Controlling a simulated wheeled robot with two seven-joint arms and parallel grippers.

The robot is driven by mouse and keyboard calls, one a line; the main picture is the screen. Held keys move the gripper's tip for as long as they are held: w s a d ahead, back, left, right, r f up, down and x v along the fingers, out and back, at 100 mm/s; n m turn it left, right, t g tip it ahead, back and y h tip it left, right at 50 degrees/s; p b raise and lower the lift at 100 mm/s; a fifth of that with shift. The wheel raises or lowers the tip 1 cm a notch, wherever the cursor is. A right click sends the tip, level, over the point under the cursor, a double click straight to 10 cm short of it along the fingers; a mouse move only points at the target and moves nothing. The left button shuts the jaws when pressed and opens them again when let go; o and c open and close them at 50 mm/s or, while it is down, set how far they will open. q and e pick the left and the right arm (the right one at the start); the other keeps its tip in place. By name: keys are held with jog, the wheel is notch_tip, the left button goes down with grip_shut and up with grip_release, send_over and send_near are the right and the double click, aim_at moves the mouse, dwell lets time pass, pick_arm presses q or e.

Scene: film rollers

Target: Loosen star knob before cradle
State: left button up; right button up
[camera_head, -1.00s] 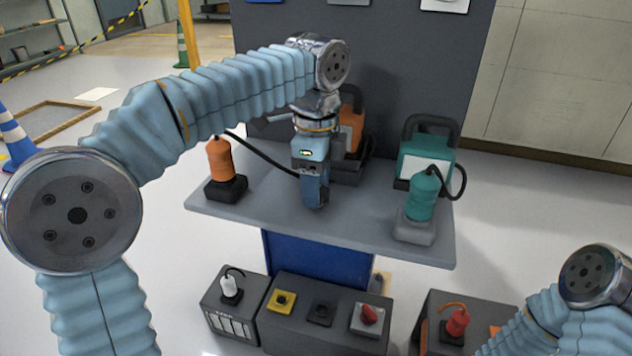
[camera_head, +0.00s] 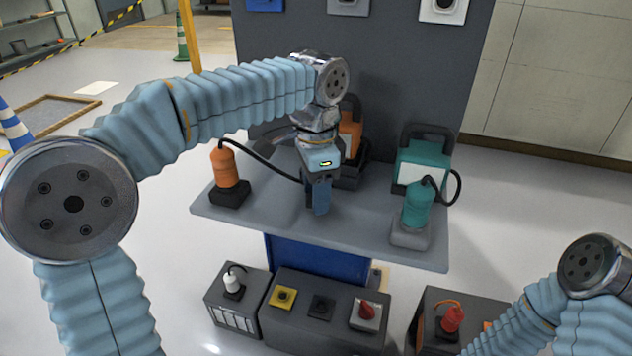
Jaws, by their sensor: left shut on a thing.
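My left gripper (camera_head: 318,202) points down over the grey worktable (camera_head: 425,255), in front of an orange and black unit (camera_head: 350,140). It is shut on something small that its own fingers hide. I cannot make out a star knob there. To its left an orange handpiece (camera_head: 225,168) stands upright in a black cradle (camera_head: 229,194), with a black cable running behind my gripper. To its right a teal handpiece (camera_head: 417,207) stands in a grey cradle (camera_head: 410,235). My right forearm shows at the lower right; its gripper is out of view.
A teal unit (camera_head: 425,160) with a black handle stands at the table's back right. A dark panel (camera_head: 410,75) rises behind the table.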

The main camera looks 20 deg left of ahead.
pick_arm(q)
jog(key=n, duration=0.5)
jog(key=shift+n, duration=0.3)
jog(key=n, duration=0.5)
jog(key=shift+d+n, duration=0.1)
jog(key=shift+n, duration=0.3)
jog(key=o, duration=1.1)
jog(key=shift+c, duration=0.2)
jog(key=shift+r, duration=0.1)
notch_tip(320, 180, up, 14)
jog(key=shift+f, duration=0.2)
